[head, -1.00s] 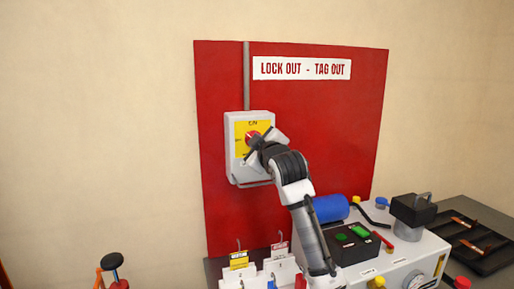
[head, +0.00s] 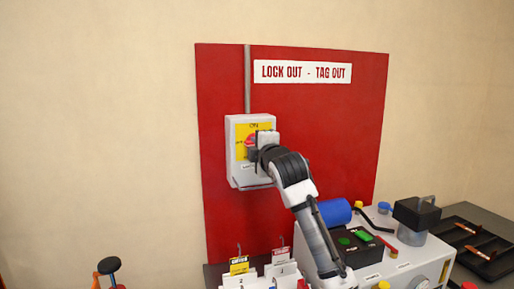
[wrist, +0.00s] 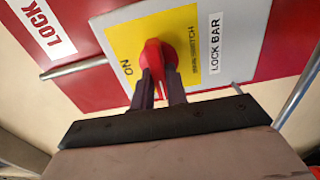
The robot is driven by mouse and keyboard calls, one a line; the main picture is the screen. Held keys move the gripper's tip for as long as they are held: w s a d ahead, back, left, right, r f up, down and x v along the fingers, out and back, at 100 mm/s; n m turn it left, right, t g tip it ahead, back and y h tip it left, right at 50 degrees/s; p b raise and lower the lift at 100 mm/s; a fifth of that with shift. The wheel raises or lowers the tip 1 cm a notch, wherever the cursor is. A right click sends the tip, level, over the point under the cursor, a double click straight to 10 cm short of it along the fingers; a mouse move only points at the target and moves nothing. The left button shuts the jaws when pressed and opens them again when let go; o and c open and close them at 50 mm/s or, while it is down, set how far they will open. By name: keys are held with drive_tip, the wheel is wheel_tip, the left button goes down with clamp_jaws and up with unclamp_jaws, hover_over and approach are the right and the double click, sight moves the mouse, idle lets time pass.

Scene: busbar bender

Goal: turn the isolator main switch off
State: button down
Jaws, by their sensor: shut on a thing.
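The isolator is a light grey box (head: 233,172) with a yellow plate (head: 242,132) on the red board. Its red rotary switch (head: 249,139) is mostly hidden behind my gripper (head: 254,153) in the head view. In the wrist view the red switch (wrist: 153,52) sits on the yellow plate, with the word ON to its left. My gripper (wrist: 160,90) is shut on the switch's red handle, one dark finger on each side. The handle's exact angle against the plate marks is hard to tell.
A "LOCK OUT - TAG OUT" sign (head: 303,72) is above right, and a grey conduit (head: 247,85) runs up from the box. Below stand tags (head: 239,265) on a white rack and a bench machine (head: 405,262) with a blue cylinder (head: 333,209). The board's left side is clear.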

idle(0.5)
drive_tip(key=c, duration=1.4)
unclamp_jaws()
drive_tip(key=shift+a, duration=0.1)
drive_tip(key=b+v, duration=0.4)
drive_tip(key=v, duration=1)
drive_tip(key=shift+b, duration=0.3)
